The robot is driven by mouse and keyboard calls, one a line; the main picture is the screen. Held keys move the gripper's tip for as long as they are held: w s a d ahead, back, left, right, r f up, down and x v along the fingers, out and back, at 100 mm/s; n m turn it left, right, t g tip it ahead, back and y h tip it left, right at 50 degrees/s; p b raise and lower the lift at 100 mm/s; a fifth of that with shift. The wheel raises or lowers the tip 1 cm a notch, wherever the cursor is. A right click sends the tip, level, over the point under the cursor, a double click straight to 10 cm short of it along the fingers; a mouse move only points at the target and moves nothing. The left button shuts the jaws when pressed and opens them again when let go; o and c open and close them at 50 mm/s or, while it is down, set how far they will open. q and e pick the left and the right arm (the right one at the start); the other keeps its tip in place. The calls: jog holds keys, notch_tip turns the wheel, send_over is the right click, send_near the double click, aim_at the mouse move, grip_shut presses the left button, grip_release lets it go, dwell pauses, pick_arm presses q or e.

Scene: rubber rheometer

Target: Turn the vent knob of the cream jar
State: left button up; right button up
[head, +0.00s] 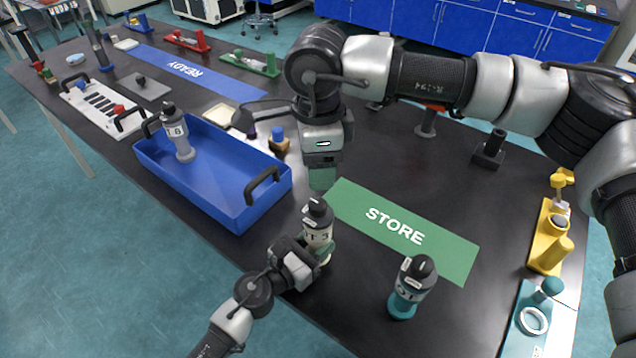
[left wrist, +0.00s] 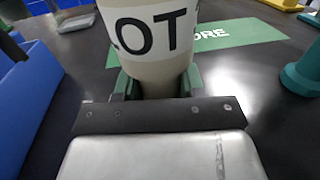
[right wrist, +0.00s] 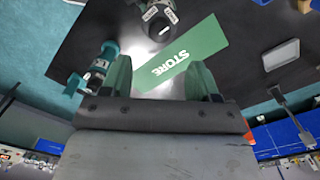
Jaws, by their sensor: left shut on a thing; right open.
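The cream jar (head: 318,240) stands near the front edge of the dark table. It has a black top with a knob (head: 317,207) and a dark-lettered label. My left gripper (head: 312,252) is shut around its lower body. In the left wrist view the cream jar (left wrist: 150,60) shows "LOT" between the green fingers (left wrist: 158,84); its top is out of frame. My right gripper (head: 322,180) is above and behind the jar, pointing down, apart from it. In the right wrist view its fingers (right wrist: 163,80) are open and empty, with the jar's black top (right wrist: 160,27) beyond them.
A green STORE mat (head: 430,250) lies right of the jar. A teal jar (head: 403,303) stands to the right, near the front. A blue tray (head: 205,190) holding a grey jar (head: 180,145) is at left. Yellow (head: 548,235) and teal (head: 522,318) fixtures line the right edge.

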jog(key=shift+r, duration=1.45)
pick_arm(q)
jog(key=o, duration=1.1)
